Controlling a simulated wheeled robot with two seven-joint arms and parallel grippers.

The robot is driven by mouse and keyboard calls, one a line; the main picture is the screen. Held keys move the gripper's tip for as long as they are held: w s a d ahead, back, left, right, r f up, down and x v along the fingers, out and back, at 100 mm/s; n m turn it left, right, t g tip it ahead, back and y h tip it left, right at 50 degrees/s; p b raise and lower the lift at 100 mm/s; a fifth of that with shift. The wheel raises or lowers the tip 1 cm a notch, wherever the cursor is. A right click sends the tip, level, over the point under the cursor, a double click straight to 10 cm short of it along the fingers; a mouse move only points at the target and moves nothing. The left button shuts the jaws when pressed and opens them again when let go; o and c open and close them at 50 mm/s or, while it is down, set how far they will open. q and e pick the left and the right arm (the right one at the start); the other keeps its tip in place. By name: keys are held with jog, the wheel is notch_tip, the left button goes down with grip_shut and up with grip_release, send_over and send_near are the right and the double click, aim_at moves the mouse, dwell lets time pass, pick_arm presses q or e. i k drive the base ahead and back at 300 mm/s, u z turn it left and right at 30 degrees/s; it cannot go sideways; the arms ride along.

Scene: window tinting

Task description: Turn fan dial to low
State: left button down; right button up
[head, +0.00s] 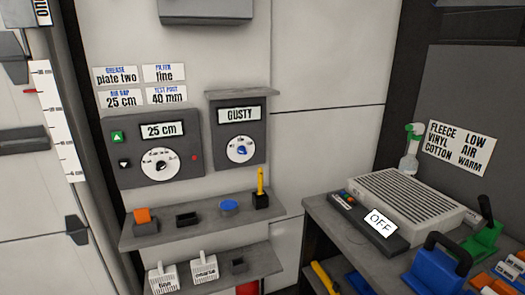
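A grey wall panel (224,132) has a display reading GUSTY (239,115) and a round white dial with a blue knob (240,149) below it; this looks like the fan dial. The marks around this dial are too small to read. A second, wider panel (130,165) to its left shows 25 cm and has its own round dial (160,163) with a white face and dark knob. Neither of my grippers is in this view, so whether they are open or shut does not show.
Below the panels, a shelf (165,237) holds an orange block, a blue round piece and a yellow stick. A lower shelf carries white baskets (205,268). At right, a bench (320,212) holds a grilled unit (405,200) with an OFF sign (380,222) and a spray bottle (410,155).

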aim_at(241, 150)
jog(key=u, duration=0.6)
jog(key=i, duration=0.35)
jog(key=z, duration=1.95)
